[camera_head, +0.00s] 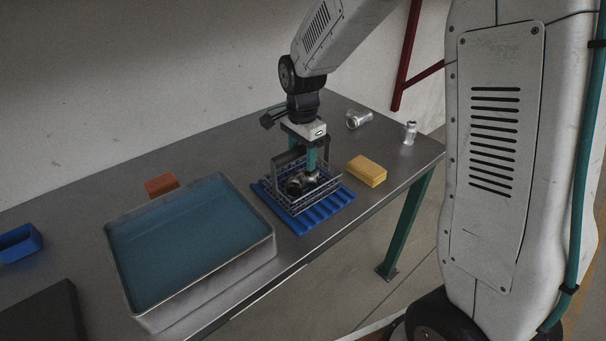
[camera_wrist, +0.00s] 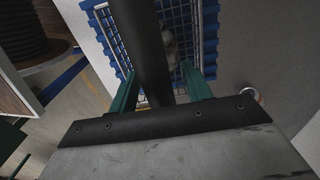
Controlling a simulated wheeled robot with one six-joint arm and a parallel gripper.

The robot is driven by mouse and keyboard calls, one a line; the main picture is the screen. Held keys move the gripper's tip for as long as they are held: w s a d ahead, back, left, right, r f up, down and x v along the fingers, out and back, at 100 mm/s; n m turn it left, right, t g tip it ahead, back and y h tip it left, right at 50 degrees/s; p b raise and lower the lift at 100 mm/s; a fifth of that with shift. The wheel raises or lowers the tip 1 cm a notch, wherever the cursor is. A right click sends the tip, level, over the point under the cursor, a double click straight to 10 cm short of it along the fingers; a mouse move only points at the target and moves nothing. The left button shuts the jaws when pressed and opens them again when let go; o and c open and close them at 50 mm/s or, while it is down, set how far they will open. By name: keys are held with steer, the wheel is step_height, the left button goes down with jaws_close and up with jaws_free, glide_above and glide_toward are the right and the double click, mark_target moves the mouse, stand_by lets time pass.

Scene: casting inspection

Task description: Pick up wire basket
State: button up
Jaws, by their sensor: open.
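The wire basket (camera_head: 325,190) stands on a blue ribbed mat (camera_head: 318,212) on the grey table, with dark and grey metal parts inside it. Its dark handle (camera_head: 304,153) rises over it. My gripper (camera_head: 303,160) points down at the handle from above, its green fingers open. In the wrist view, a thick dark bar (camera_wrist: 147,50), seemingly the handle, runs between the two open fingers of my gripper (camera_wrist: 160,75). The basket's mesh (camera_wrist: 182,14) and the mat (camera_wrist: 209,30) show beyond. I cannot tell whether a finger touches the handle.
A large metal tank (camera_head: 205,282) with blue liquid stands left of the basket, a reddish-brown block (camera_head: 161,184) behind it. A yellow block (camera_head: 367,171) lies close right of the basket. Metal parts (camera_head: 358,119) (camera_head: 410,132) stand farther back. A blue bin (camera_head: 18,243) is far left.

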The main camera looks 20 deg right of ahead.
steer(key=shift+c, duration=0.3)
jaws_close()
steer(key=shift+r, duration=0.1)
steer(key=shift+r, duration=0.1)
